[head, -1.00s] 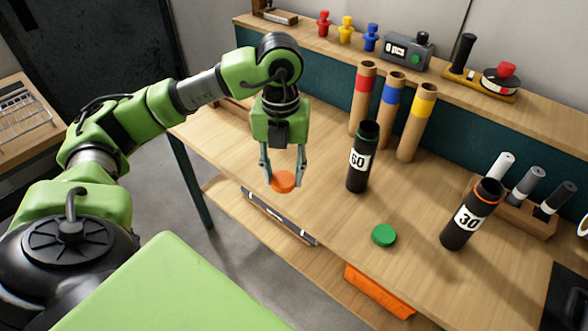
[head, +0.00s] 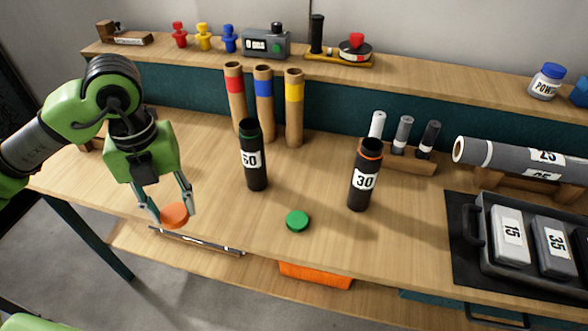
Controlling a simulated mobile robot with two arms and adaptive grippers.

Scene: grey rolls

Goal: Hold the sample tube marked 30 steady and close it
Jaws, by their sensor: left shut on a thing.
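The sample tube marked 30 (head: 362,181) is black with an orange ring at its open top. It stands upright on the wooden table, right of the middle. My left gripper (head: 175,215) is shut on an orange cap (head: 174,217), over the left part of the table near its front edge. It is well to the left of tube 30. A second black tube (head: 254,170), with a green ring and a label partly read as 60, stands open between them. A green cap (head: 297,221) lies on the table between the two tubes. My right gripper does not show.
Cardboard tubes with red, blue and yellow bands (head: 264,100) stand behind tube 60. A wooden rack (head: 408,163) with small cylinders stands behind tube 30. A tray of labelled blocks (head: 490,245) and a grey roll (head: 520,157) are at right.

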